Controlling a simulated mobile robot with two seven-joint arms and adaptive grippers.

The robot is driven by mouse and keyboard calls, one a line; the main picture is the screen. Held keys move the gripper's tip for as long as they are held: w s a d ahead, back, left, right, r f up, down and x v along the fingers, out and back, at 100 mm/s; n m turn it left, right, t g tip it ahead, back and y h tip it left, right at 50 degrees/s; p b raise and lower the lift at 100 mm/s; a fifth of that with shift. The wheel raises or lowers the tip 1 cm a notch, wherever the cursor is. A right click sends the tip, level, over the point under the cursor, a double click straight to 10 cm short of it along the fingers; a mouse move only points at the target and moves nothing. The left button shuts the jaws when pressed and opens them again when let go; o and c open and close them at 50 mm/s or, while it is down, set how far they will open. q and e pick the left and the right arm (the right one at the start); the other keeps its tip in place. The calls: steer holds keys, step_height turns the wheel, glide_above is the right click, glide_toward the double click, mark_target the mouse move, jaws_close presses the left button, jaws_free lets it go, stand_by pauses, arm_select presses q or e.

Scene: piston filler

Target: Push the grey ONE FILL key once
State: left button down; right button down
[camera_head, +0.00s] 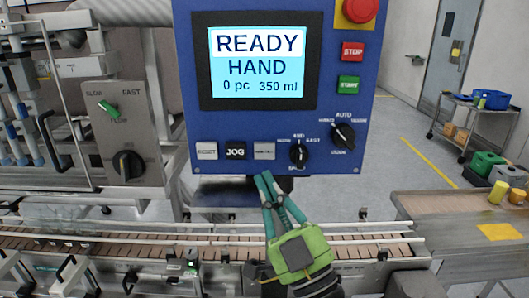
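The blue control panel (275,185) faces me with a lit screen (262,70) reading READY, HAND, 0 pc, 350 ml. Along its lower left is a row of square keys: a grey RESET key (207,151), a black JOG key (235,151) and a third grey key (264,151). The third key's small label is too blurred to read surely; by its grey colour it fits the ONE FILL key. My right gripper (263,177), green with teal fingers, points up just below this key. Its fingertips are together and look empty; contact with the panel cannot be told. My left gripper is out of view.
Right of the keys are two black rotary knobs (299,155) (343,136). Higher up are a red STOP key (352,52), a green START key (348,84) and a red emergency button (360,9). A railed conveyor (130,245) runs below the panel.

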mark_target(265, 151)
steer(key=shift+w+b, duration=0.4)
steer(key=shift+w, duration=3.25)
steer(key=shift+w, duration=0.15)
steer(key=shift+w, duration=0.3)
